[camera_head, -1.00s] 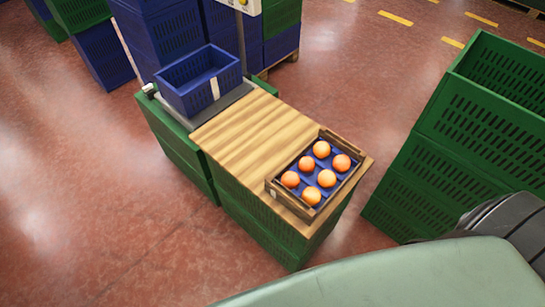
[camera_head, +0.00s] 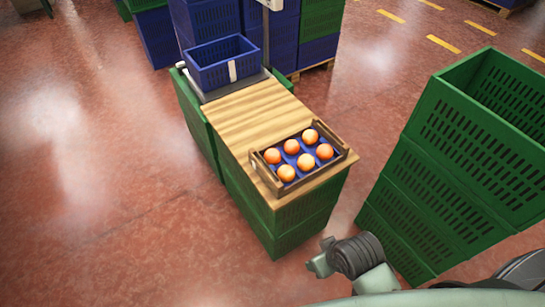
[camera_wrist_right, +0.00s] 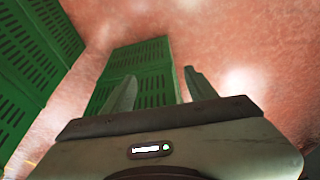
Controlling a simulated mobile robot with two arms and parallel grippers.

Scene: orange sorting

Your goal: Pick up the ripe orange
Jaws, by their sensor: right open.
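Several oranges (camera_head: 306,162) sit in a small wooden crate (camera_head: 317,178) with a blue liner, at the near end of a wooden tabletop. I cannot tell for certain which is the ripe one. My right gripper (camera_head: 319,256) is below and in front of the crate, apart from it. In the right wrist view my right gripper (camera_wrist_right: 160,88) has its two fingers spread with nothing between them. My left gripper is not in view.
The wooden tabletop (camera_head: 245,115) rests on green crates (camera_head: 285,228). A blue crate (camera_head: 228,74) stands at its far end. Tall stacked green crates (camera_head: 440,150) stand on the right, close to my right arm. The red floor at left is clear.

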